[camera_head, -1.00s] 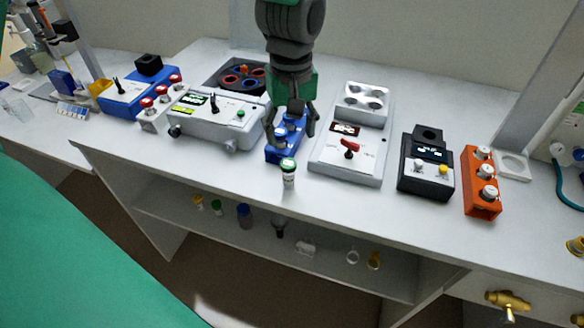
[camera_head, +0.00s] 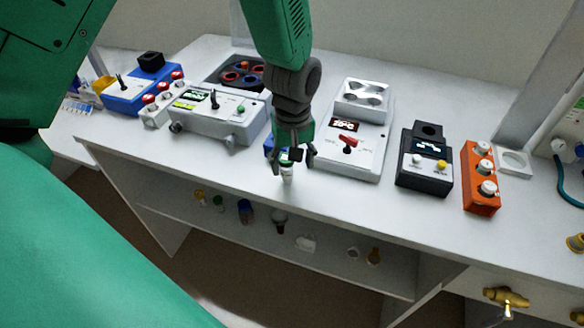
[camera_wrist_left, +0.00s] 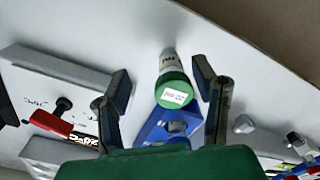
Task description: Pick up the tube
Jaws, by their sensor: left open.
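The tube (camera_head: 287,173) is white with a green cap and stands upright near the front edge of the bench. In the left wrist view the tube (camera_wrist_left: 171,78) shows its green cap with a white label, between and a little beyond the open fingers. My left gripper (camera_head: 293,162) is open around or just above the tube's top, pointing down; it also shows in the left wrist view (camera_wrist_left: 162,90). Neither finger visibly touches the tube. The head view partly hides the cap behind the fingers. My right gripper is not in view.
A blue rack (camera_head: 268,145) sits just behind the tube, mostly hidden by my gripper. A white device with a red lever (camera_head: 348,143) is to the right, a white box with a black knob (camera_head: 222,120) to the left. The bench's front edge (camera_head: 245,178) is close.

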